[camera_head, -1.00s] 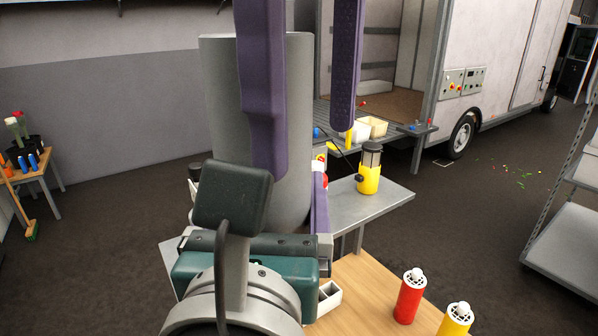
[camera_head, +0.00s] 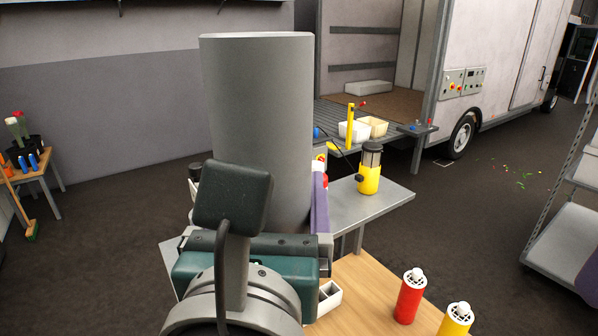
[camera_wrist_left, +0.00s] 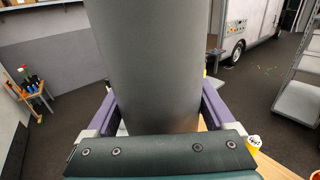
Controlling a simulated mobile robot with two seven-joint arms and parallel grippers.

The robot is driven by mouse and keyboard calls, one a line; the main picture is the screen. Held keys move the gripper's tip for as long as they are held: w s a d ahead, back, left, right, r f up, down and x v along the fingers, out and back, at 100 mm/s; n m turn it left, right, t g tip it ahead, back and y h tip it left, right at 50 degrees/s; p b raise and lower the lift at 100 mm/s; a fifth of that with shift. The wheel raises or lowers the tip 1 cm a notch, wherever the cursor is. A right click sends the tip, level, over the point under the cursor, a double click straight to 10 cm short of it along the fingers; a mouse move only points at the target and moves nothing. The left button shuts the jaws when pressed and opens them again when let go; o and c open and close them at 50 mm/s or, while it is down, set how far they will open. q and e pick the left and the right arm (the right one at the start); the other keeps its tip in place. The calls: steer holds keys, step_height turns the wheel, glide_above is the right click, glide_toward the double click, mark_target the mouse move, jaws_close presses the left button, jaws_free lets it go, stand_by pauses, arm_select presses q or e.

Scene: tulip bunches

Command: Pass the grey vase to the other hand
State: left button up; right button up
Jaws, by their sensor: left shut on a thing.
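The grey vase (camera_head: 257,110) stands upright in the middle of the head view, tall and smooth. My left gripper (camera_head: 262,200) is shut on its lower part, with a purple finger showing at the vase's right side. In the left wrist view the vase (camera_wrist_left: 150,65) rises between the two purple fingers of my left gripper (camera_wrist_left: 158,108). The wrist housing hides the vase's base. A small purple piece at the right edge of the head view looks like part of my right gripper (camera_head: 588,284), mostly out of frame and away from the vase.
A wooden table (camera_head: 375,285) below holds a red canister (camera_head: 410,297) and a yellow canister (camera_head: 456,320). A grey side table (camera_head: 388,198) behind carries a yellow lantern (camera_head: 369,172). A shelf rack (camera_head: 560,235) stands at the right. The space around the vase's top is clear.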

steer(key=w+f+b, duration=0.2)
steer(key=f+b, duration=0.7)
steer(key=b, duration=0.1)
steer(key=w+f+b, duration=0.3)
steer(key=f+b, duration=0.6)
arm_select(q)
step_height(320, 180, down, 20)
steer(key=shift+r, duration=0.25)
arm_select(e)
steer(key=s+a+f+n+t+y, duration=0.1)
steer(key=s+a+f+n+y, duration=0.15)
steer(key=a+f, duration=0.35)
steer(key=s+a+f+n+t+y, duration=0.2)
steer(key=a+f+n+y, duration=0.1)
steer(key=a+f, duration=0.3)
steer(key=s+d+f+m+h, duration=0.1)
steer(key=s+d+f+h, duration=0.1)
steer(key=s+d+f, duration=0.2)
steer(key=s+d+f+m+h, duration=0.2)
steer(key=s+d+f+h, duration=0.1)
steer(key=d, duration=0.6)
steer(key=shift+s+d+f+t, duration=0.3)
steer(key=shift+s+f, duration=0.35)
steer(key=shift+s, duration=0.25)
arm_select(q)
steer(key=shift+s, duration=0.1)
arm_select(e)
steer(key=shift+s+a+m, duration=0.1)
steer(key=shift+m, duration=0.15)
